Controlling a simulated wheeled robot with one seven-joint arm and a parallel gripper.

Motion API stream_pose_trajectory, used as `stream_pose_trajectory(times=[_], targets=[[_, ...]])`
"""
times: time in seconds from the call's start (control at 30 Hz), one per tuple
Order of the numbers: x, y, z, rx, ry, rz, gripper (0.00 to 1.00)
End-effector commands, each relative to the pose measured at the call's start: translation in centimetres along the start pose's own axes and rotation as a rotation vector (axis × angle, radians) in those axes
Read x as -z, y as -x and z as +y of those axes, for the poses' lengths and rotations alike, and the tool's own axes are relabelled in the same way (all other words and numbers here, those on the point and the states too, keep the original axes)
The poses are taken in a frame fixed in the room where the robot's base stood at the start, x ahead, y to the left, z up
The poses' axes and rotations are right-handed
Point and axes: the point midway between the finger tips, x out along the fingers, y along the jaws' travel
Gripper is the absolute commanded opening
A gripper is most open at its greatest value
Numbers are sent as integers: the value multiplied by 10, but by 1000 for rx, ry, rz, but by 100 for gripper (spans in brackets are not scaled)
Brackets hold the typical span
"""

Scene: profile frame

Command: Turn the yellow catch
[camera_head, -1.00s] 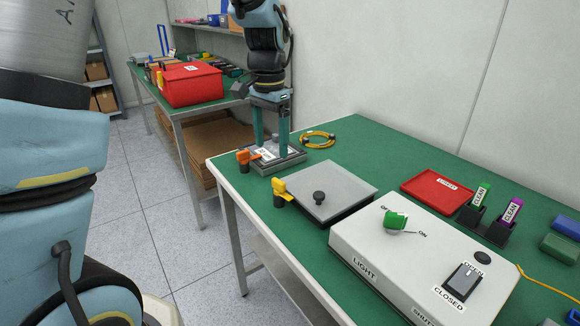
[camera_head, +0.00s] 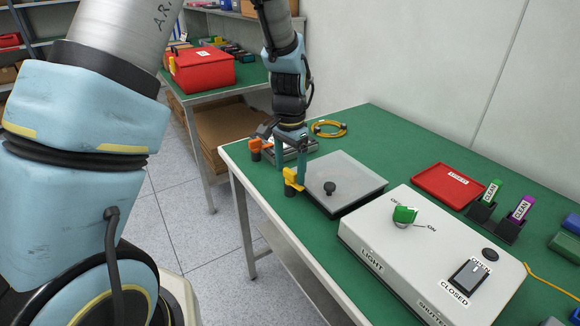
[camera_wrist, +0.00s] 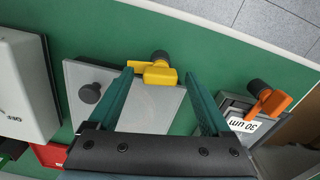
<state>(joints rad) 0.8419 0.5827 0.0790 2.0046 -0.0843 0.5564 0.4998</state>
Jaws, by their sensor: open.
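The yellow catch (camera_head: 291,178) is a small lever on a dark round post at the left edge of a grey flat cover plate (camera_head: 352,172) with a black knob (camera_head: 329,188). My gripper (camera_head: 290,172) points down at the catch, its two teal fingers apart. In the wrist view, the yellow catch (camera_wrist: 160,75) shows between the fingertips of my gripper (camera_wrist: 160,82), with its dark post just beyond. The lever lies partly over the plate's edge. I cannot tell whether either finger touches it.
A white control box (camera_head: 430,255) with a green knob (camera_head: 405,214) stands to the right. A red tray (camera_head: 447,182) and a yellow cable coil (camera_head: 328,128) lie farther back.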

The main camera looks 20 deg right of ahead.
Motion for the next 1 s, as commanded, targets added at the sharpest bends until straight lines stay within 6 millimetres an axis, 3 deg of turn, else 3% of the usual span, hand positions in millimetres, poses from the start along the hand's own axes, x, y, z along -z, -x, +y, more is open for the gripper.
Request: stream_pose_trajectory(times=[0.2,0.9,1.0], targets=[[0,0,0,0,0,0,80],[0,0,0,-1,0,0,2],[0,0,0,-1,0,-1,0]])
